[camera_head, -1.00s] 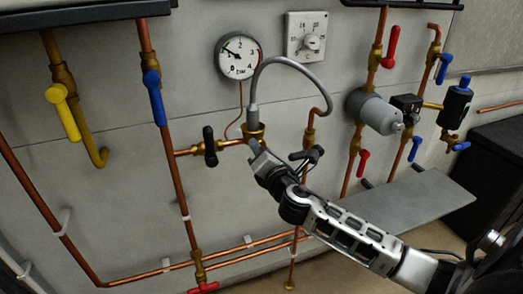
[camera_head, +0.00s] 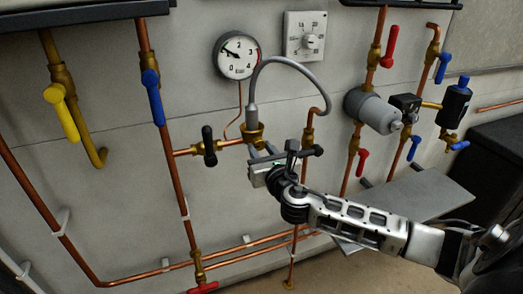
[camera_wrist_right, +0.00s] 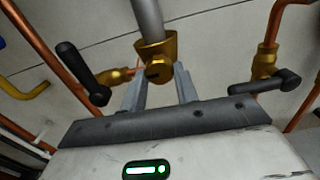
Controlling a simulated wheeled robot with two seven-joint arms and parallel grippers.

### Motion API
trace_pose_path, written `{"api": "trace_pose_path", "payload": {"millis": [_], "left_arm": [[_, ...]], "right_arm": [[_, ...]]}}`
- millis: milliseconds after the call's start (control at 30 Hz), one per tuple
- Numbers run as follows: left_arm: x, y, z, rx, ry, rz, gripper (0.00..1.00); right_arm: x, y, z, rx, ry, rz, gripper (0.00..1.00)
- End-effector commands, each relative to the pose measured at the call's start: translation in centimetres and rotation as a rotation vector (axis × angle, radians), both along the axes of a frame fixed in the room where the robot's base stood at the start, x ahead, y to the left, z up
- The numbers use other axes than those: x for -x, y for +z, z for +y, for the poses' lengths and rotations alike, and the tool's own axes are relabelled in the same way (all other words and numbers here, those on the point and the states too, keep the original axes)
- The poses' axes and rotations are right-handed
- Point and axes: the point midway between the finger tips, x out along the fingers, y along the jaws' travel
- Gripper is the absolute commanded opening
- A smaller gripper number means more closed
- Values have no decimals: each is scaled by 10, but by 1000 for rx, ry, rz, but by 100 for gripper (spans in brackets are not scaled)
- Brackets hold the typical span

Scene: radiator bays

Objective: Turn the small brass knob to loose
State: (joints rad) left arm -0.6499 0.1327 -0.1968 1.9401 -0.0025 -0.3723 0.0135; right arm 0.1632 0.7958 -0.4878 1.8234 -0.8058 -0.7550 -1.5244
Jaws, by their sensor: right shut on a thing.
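The small brass knob (camera_wrist_right: 159,70) is a short round piece with a slot across its face, on the brass fitting (camera_wrist_right: 172,45) below the grey hose. My right gripper (camera_wrist_right: 158,88) is shut on the knob, with one finger at each side of it in the right wrist view. In the head view my right gripper (camera_head: 262,150) reaches up to the brass fitting (camera_head: 253,132) from below right, and the knob is too small or hidden to make out. My left gripper does not show.
Black-handled valves stand close by on the left (camera_head: 209,146) and right (camera_head: 314,151) of the fitting. The grey hose (camera_head: 290,62) arches above. A grey shelf (camera_head: 420,200) lies to the lower right.

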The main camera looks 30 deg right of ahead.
Motion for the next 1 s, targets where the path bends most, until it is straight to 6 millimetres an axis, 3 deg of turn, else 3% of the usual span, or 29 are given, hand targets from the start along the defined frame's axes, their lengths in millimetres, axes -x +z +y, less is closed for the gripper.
{"api": "trace_pose_path", "payload": {"millis": [633, 667, 700, 733, 1000], "left_arm": [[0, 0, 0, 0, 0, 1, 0], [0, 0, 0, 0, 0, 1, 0], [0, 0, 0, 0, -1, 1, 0], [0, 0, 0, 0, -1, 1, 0], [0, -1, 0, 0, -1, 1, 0]], "right_arm": [[0, 0, 0, 51, -1, 12, 7], [0, 0, -1, 51, -1, 12, 36], [0, 0, 0, 51, 0, 12, 47], [0, 0, 0, 51, -1, 12, 51], [1, 0, 0, 49, 0, 12, 51]]}}
